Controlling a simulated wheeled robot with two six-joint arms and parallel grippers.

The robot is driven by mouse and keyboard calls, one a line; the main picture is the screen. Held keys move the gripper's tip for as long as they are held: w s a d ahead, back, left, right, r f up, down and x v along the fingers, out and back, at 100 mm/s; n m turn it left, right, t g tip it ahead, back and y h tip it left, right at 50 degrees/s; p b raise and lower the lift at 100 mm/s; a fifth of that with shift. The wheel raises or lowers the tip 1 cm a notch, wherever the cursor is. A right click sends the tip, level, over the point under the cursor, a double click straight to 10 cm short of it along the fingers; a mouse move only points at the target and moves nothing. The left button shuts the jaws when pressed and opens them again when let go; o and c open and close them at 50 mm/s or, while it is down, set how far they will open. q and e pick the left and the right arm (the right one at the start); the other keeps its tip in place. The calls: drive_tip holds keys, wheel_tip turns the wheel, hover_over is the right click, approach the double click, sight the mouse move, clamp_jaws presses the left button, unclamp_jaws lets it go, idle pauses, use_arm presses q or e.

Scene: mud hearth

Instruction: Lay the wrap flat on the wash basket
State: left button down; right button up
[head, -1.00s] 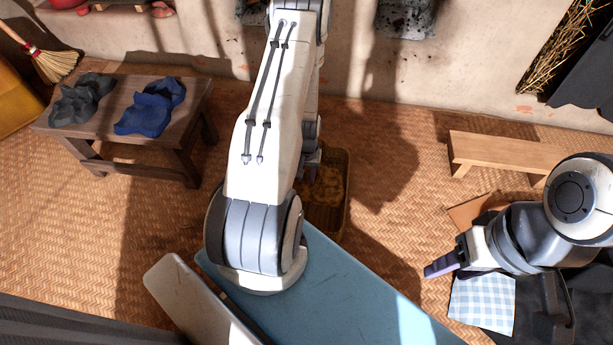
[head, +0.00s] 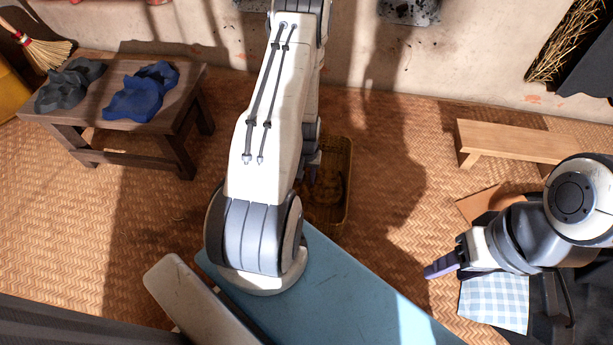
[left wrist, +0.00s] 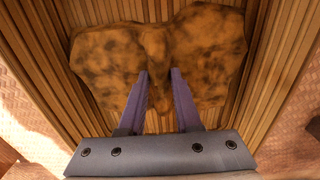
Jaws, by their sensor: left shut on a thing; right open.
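The wrap, a mottled yellow-brown cloth (left wrist: 205,50), fills much of the left wrist view, bunched with a raised fold in the middle. It lies against the slatted wash basket (left wrist: 277,60), whose slats show around it. My left gripper (left wrist: 158,75) is shut on the wrap's middle fold. In the head view, the basket (head: 345,165) stands on the floor, partly behind my left arm, and the wrap (head: 325,190) shows dimly in shadow inside it. My left gripper (head: 312,168) is over the basket there. My right gripper (head: 441,267) is open, well right of the basket.
A dark wooden table (head: 185,110) at left holds a grey cloth (head: 68,85) and a blue cloth (head: 140,92). A low bench (head: 515,142) is at right. A checked cloth (head: 495,300) lies below my right arm. Woven floor is clear between basket and bench.

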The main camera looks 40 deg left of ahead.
use_arm(q)
drive_tip(key=shift+f, duration=0.35)
drive_tip(key=c, duration=0.5)
unclamp_jaws()
drive_tip(key=shift+r, duration=0.1)
